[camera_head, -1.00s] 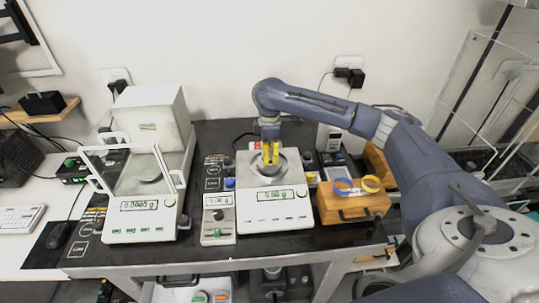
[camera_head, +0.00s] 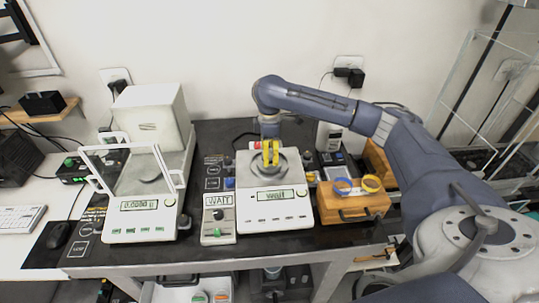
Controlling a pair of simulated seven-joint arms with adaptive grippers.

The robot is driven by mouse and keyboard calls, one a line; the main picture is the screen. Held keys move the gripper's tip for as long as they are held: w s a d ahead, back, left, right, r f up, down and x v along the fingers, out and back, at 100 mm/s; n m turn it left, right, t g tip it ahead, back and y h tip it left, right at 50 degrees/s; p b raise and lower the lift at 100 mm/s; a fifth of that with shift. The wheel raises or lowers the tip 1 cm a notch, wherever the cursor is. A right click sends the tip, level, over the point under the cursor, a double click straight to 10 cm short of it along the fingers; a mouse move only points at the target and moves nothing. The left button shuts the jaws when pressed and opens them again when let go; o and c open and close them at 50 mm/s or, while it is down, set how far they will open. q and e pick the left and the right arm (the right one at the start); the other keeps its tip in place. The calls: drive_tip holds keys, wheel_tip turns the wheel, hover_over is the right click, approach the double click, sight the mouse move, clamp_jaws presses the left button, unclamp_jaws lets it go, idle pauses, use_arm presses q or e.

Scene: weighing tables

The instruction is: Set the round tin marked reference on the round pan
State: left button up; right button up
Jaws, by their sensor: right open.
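My right gripper (camera_head: 270,154), with yellow fingers, is open and low over the round pan (camera_head: 290,167) of the middle balance. The pan is a grey metal disc on the white balance (camera_head: 274,210). I cannot make out the round tin marked reference; the yellow fingers cover part of the pan, and anything between them is too small to tell. The balance display (camera_head: 276,195) shows a word rather than a number. My left gripper is not in view.
A white balance with an open draft shield (camera_head: 142,236) stands to the left. A small control box (camera_head: 218,228) adjoins the middle balance. The dark table's front strip is clear.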

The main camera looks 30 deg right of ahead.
sight(270, 153)
wheel_tip(270, 153, up, 11)
drive_tip(key=shift+r, duration=0.15)
idle(0.4)
idle(0.5)
